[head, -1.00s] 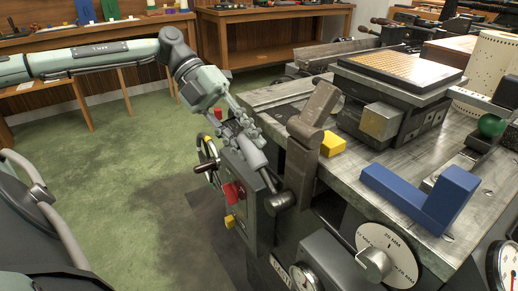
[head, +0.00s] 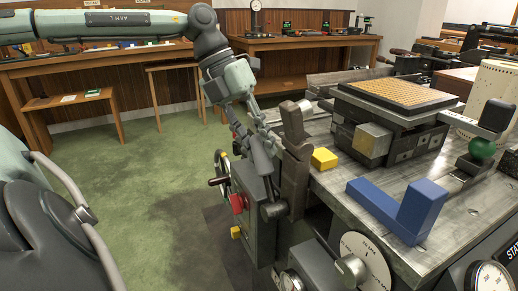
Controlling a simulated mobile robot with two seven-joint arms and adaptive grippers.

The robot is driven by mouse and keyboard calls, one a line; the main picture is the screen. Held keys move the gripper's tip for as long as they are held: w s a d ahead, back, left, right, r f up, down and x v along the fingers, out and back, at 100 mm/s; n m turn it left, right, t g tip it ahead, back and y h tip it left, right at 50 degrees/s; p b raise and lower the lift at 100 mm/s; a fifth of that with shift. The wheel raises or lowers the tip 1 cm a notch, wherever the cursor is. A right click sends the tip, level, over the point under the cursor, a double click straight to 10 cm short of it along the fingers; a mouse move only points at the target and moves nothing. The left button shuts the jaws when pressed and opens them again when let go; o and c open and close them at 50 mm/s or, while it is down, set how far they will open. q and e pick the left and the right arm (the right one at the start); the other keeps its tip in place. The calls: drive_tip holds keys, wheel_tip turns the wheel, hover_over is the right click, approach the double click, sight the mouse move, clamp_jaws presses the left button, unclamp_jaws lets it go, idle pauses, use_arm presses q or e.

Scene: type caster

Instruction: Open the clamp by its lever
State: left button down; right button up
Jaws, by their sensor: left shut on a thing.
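The clamp (head: 295,180) is a dark brown-grey piece at the left edge of the machine table. Its upper bar (head: 291,122) stands nearly upright, leaning slightly left. A grey lever (head: 263,165) runs down beside it, close to a dark rounded knob (head: 273,210). My left gripper (head: 265,146) reaches down from the upper left and is shut on the lever, left of the clamp. Its fingers partly cover the lever, so the exact contact is hard to see. My right gripper is not in view.
A yellow block (head: 325,158) and a blue L-shaped block (head: 400,208) lie on the metal table (head: 345,188). A block with a gold grid top (head: 395,93) stands behind them. A handwheel (head: 221,172) and red knob (head: 238,203) sit below my gripper. Green floor is clear at left.

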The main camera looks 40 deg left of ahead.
use_arm(q)
drive_tip(key=shift+s+d+r, duration=0.1)
drive_tip(key=shift+d+r, duration=0.15)
drive_tip(key=shift+d, duration=0.05)
drive_tip(key=c, duration=1.2)
unclamp_jaws()
drive_tip(key=shift+a+r+y, duration=0.15)
drive_tip(key=shift+r+y, duration=0.15)
drive_tip(key=v, duration=0.7)
drive_tip(key=shift+s+r, duration=0.15)
drive_tip(key=shift+s, duration=0.05)
drive_tip(key=shift+a, duration=0.1)
